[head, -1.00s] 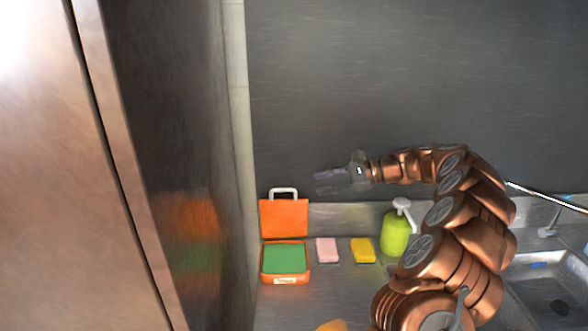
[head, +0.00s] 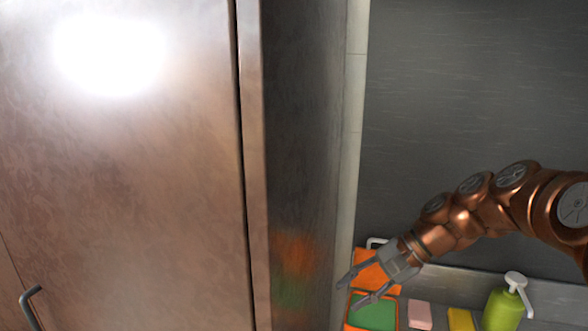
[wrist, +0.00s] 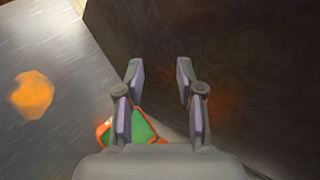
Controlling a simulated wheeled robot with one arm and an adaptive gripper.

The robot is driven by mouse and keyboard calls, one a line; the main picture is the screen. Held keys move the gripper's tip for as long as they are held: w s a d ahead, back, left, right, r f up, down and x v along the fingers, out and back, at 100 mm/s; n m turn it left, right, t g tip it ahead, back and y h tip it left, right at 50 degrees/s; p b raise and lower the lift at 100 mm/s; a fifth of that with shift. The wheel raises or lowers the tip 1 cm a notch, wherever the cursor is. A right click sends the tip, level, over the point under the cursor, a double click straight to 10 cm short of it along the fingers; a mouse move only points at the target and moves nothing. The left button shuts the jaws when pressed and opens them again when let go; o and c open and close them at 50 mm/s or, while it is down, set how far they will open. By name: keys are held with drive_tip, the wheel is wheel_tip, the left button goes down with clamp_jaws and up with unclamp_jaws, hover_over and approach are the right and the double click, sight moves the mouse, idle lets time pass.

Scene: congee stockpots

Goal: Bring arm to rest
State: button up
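My gripper (head: 358,288) is open and empty at the end of my copper arm. In the head view it hangs in front of the orange box with its lid raised (head: 375,275), its fingers pointing left and down toward the cabinet side. In the wrist view the two fingers of my gripper (wrist: 160,85) stand apart with nothing between them. The green inside of the box (head: 374,313) shows below the fingers, and the box also shows partly behind the gripper in the wrist view (wrist: 143,128).
A tall metal cabinet (head: 130,190) with a handle fills the left, close to my gripper. A pink sponge (head: 420,314), a yellow sponge (head: 460,319) and a green pump bottle (head: 503,309) stand right of the box.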

drive_tip(key=s+a+f+n+g+h, duration=0.1)
drive_tip(key=s+f+n+h, duration=0.3)
drive_tip(key=s, duration=0.9)
drive_tip(key=s+d+f+n+h, duration=0.1)
drive_tip(key=s+d+f+h, duration=0.1)
drive_tip(key=s, duration=0.5)
drive_tip(key=s+d+f+n+h, duration=0.2)
drive_tip(key=s+d+f+h, duration=0.1)
drive_tip(key=s+d, duration=0.2)
drive_tip(key=shift+s+d+f+g, duration=0.3)
drive_tip(key=shift+s+g, duration=0.1)
drive_tip(key=shift+s, duration=0.7)
